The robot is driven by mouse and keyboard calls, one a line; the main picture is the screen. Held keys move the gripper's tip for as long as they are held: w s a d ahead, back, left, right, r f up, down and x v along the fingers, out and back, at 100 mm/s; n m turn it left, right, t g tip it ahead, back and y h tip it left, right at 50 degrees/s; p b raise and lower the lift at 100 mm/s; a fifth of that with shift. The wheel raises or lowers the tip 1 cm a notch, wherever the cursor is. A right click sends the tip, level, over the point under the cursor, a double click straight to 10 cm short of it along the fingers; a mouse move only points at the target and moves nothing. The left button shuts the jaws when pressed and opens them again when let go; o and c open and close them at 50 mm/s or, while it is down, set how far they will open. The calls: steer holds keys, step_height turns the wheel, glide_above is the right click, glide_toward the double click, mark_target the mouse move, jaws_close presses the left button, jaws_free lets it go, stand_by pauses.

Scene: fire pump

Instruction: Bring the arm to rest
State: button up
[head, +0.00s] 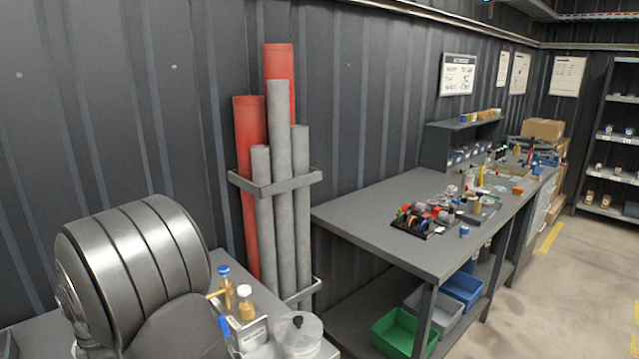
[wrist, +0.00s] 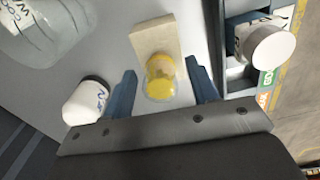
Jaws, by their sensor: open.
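My gripper (wrist: 160,66) shows in the wrist view, with its two blue fingers spread wide. A small yellow-topped clear item (wrist: 160,82) appears between the fingers, in front of or on a beige block (wrist: 152,42). Gaps show on both sides of it, so the gripper holds nothing. I cannot tell how far the fingertips are above it. My gripper is not visible in the head view.
In the wrist view, a white-capped bottle (wrist: 87,102) is left of the fingers, a large clear container (wrist: 45,28) upper left, and a white-lidded jar (wrist: 268,46) right. The head view shows a ribbed metal cylinder (head: 137,262), standing pipes (head: 282,190) and a cluttered workbench (head: 375,225).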

steer(key=shift+f, duration=0.95)
step_height(320, 180, up, 12)
steer(key=shift+r, duration=0.2)
step_height(320, 180, down, 12)
steer(key=shift+f, duration=0.15)
step_height(320, 180, up, 5)
steer(key=shift+f, duration=0.2)
steer(key=w+d+r, duration=0.5)
steer(key=d+r, duration=0.2)
steer(key=d, duration=0.4)
steer(key=w+a+f+m, duration=0.1)
steer(key=w+a+f, duration=0.2)
steer(key=w+a, duration=0.6)
steer(key=w+a+f+m, duration=0.2)
steer(key=w+a+f, duration=0.2)
steer(key=w+a, duration=0.4)
steer(key=shift+w+a+f, duration=0.15)
steer(key=shift+w+a, duration=0.25)
steer(key=shift+w, duration=0.55)
